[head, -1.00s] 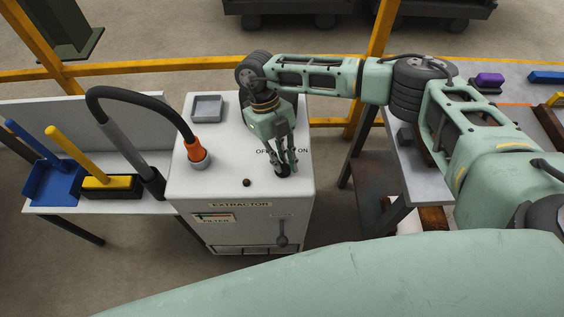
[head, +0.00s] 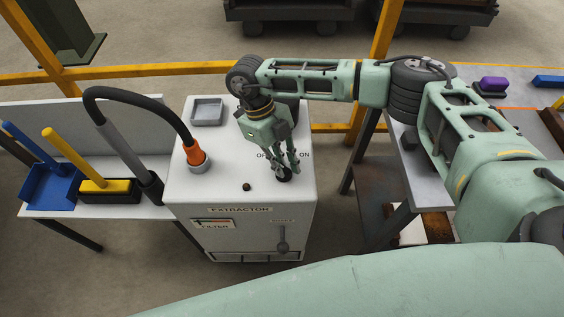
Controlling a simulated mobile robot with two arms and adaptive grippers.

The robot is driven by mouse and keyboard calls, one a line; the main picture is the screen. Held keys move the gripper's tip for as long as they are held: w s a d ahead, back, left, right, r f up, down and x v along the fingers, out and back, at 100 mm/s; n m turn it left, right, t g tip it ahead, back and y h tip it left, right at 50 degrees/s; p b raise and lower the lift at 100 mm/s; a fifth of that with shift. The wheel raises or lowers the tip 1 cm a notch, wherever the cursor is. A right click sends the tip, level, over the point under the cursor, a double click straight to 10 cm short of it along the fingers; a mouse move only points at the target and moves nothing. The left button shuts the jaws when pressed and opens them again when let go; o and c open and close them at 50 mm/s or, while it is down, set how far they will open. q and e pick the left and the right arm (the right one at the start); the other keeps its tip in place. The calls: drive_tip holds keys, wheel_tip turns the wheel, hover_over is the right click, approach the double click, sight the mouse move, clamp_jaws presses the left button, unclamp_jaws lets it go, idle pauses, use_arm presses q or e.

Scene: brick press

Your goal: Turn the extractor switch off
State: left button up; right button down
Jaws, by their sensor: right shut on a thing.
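The extractor (head: 195,185) is a white cabinet at centre left, with EXTRACTOR and FILTER labels on its front. Its switch is a dark round knob (head: 284,178) on the right part of the top, below the OFF and ON lettering. My right gripper (head: 284,170) points down at the knob with its fingers shut on it. The fingers partly hide the knob, so its pointing direction cannot be made out. The gripper also covers part of the lettering. My left gripper is not in view.
An orange-ended hose (head: 196,153) plugs into the cabinet top. A grey tray (head: 207,111) and small dark button (head: 246,187) are also there. A side table with a yellow brush (head: 105,186) and blue dustpan (head: 50,190) stands left. Yellow rails (head: 200,69) run behind.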

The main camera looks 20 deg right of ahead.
drive_tip(key=c, duration=1.7)
unclamp_jaws()
drive_tip(key=v, duration=1.2)
